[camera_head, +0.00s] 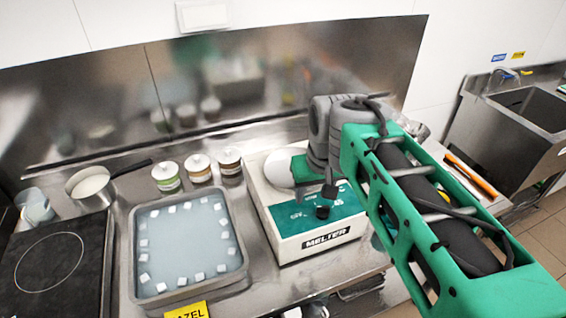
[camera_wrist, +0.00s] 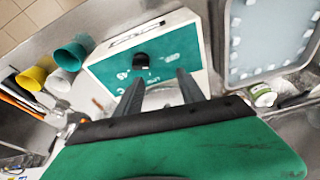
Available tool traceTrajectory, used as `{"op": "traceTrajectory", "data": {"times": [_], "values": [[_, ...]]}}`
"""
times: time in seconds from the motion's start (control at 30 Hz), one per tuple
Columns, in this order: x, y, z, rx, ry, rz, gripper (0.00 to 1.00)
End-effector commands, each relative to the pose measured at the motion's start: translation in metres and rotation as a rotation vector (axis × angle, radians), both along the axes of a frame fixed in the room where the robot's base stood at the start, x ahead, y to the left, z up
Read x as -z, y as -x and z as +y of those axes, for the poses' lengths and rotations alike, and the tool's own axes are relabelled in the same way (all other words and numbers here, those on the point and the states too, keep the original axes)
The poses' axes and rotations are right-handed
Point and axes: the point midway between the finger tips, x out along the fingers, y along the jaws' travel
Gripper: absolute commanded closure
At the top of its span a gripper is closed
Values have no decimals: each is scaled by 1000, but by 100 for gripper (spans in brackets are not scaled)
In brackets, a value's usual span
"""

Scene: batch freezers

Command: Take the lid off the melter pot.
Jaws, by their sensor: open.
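The melter (camera_head: 310,244) is a white box with a green top panel and a black knob (camera_head: 322,211). A pale, rounded piece (camera_head: 276,171), which looks like the pot's lid, shows at its back left, partly covered by my arm. In the wrist view, my gripper (camera_wrist: 160,80) is open, its two dark fingers spread. A pale round form (camera_wrist: 163,99), likely the lid, shows between and below the fingers. I cannot tell whether they touch it. The melter's knob (camera_wrist: 140,61) is beyond the fingertips.
A tray with white cubes (camera_head: 207,287) lies left of the melter. Several lidded jars (camera_head: 199,169) and a saucepan (camera_head: 90,188) stand behind and left. In the wrist view, yellow (camera_wrist: 31,79) and teal cups (camera_wrist: 70,55) stand beside the melter. A sink (camera_head: 540,107) is at right.

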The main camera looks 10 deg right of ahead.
Motion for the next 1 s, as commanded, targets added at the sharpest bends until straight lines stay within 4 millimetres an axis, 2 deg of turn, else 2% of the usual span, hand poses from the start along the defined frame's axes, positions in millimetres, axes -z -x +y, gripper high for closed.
{"op": "traceTrajectory", "data": {"times": [0.03,0.1,0.2,0.33,0.4,0.53,0.77,0.9,1.0], "values": [[-12,-30,1,-19,1,28,54],[-25,-70,2,-51,3,62,54],[-32,-119,1,-92,7,105,54],[-31,-160,-3,-125,13,141,54],[-29,-171,-5,-136,16,151,54],[-19,-178,-6,-140,17,158,54],[11,-178,-4,-138,17,157,54],[37,-180,-2,-137,17,156,54],[47,-182,-2,-137,17,153,54]]}}
